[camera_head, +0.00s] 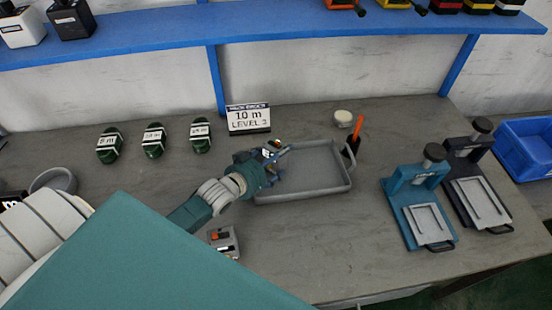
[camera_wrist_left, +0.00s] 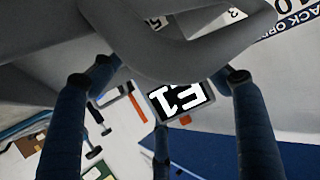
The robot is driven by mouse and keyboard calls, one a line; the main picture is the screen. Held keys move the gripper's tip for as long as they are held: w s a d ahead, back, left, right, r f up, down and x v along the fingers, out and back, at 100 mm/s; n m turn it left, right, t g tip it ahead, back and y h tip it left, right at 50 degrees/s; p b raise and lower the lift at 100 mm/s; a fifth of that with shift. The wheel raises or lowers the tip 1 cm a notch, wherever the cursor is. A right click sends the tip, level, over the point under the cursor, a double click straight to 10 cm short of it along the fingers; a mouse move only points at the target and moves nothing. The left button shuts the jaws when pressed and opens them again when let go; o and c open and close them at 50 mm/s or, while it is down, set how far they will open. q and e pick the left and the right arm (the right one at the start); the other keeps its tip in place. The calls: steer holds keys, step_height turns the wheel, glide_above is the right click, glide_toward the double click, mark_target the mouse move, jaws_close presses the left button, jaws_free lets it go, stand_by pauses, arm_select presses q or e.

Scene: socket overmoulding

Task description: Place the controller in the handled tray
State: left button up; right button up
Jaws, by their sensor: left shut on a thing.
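My left gripper (camera_head: 264,166) reaches in over the left end of the grey handled tray (camera_head: 318,188). It is shut on a small box that I take for the controller (camera_head: 271,150), with white, black, orange and green parts. Fingers hide much of it. The left wrist view shows a black label with white characters (camera_wrist_left: 180,101) between the dark blue fingers (camera_wrist_left: 165,90). Whether the box touches the tray floor is unclear. The visible tray floor right of the gripper is bare. My right gripper is not in view.
Another small grey box (camera_head: 223,241) with an orange part lies near the front. An orange-handled tool (camera_head: 357,132) stands in a dark holder behind the tray. A teal press (camera_head: 420,205) stands to the right. A sign (camera_head: 248,119) stands behind the gripper.

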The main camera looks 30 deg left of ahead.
arm_select(q)
steer(key=shift+f, duration=0.2)
steer(key=o, duration=1.2)
steer(key=shift+f, duration=0.1)
steer(key=shift+o, duration=0.2)
steer(key=shift+b+v, duration=0.35)
steer(key=shift+v, duration=5.7)
